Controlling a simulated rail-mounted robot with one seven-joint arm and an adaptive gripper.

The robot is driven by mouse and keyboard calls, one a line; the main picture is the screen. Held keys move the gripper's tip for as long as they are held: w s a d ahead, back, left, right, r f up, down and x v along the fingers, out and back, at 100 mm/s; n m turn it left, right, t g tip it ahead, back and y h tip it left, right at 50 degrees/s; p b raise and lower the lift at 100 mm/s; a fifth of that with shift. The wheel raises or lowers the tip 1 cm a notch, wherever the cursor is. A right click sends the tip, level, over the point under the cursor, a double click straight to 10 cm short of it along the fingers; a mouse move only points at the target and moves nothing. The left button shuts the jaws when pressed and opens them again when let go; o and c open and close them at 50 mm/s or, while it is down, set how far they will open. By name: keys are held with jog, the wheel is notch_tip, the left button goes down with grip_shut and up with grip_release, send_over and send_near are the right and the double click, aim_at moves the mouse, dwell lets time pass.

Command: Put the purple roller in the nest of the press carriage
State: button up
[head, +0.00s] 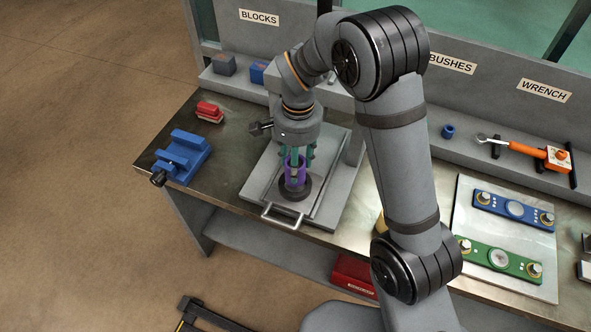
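The purple roller (302,180) stands about upright over the dark round nest (294,193) of the press carriage (261,187), on the bench. Its lower end meets the nest in the picture, but I cannot tell whether it is fully seated. My gripper (296,163) points down from above, with teal fingers around the top of the roller. One finger with a grey tip overlaps the front of the roller. I cannot tell whether the fingers press on it or stand slightly apart.
A metal handle (281,219) sits at the carriage's front. A blue vise (181,157) and red block (209,112) lie to the left. Blue and grey blocks stand on the back shelf. At right are a blue bush (448,131), an orange wrench (528,151) and plates (513,209).

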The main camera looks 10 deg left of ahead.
jog(key=shift+f+p, duration=0.45)
jog(key=shift+f, duration=1.55)
jog(key=shift+f, duration=0.15)
jog(key=o, duration=1.4)
jog(key=shift+c, duration=0.2)
notch_tip(320, 180, up, 12)
jog(key=shift+d+r+b, duration=0.15)
jog(key=shift+b, duration=0.5)
